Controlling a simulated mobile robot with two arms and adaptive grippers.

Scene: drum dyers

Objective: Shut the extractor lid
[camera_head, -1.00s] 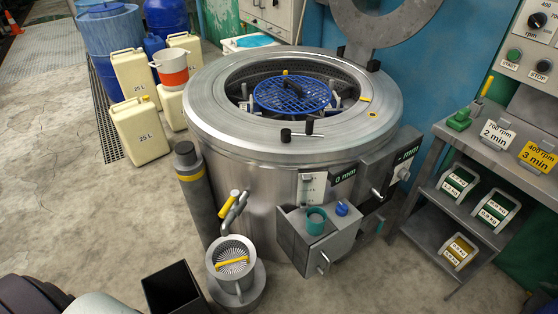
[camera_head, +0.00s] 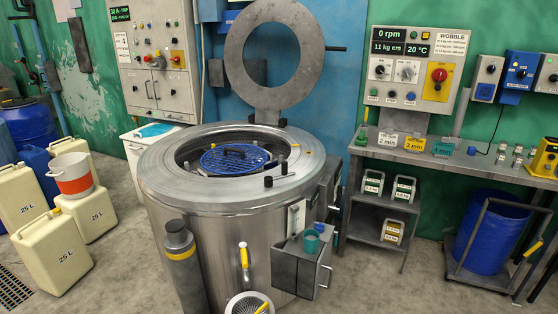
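The extractor (camera_head: 225,235) is a large round steel drum machine in the middle of the head view. Its lid (camera_head: 274,52) is a flat grey ring standing upright, open, on a hinge at the back of the rim. A dark handle (camera_head: 336,48) sticks out from the lid's right edge. A small dark latch (camera_head: 268,181) sits on the front of the top rim. Neither of my grippers is in view.
A control panel (camera_head: 416,68) showing 0 rpm is above a grey bench (camera_head: 455,158) at right. Cream canisters (camera_head: 50,247) and a red-white bucket (camera_head: 70,176) stand at left. A grey post (camera_head: 183,265) and a grey box (camera_head: 299,270) flank the drum's front. Floor shows at front right.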

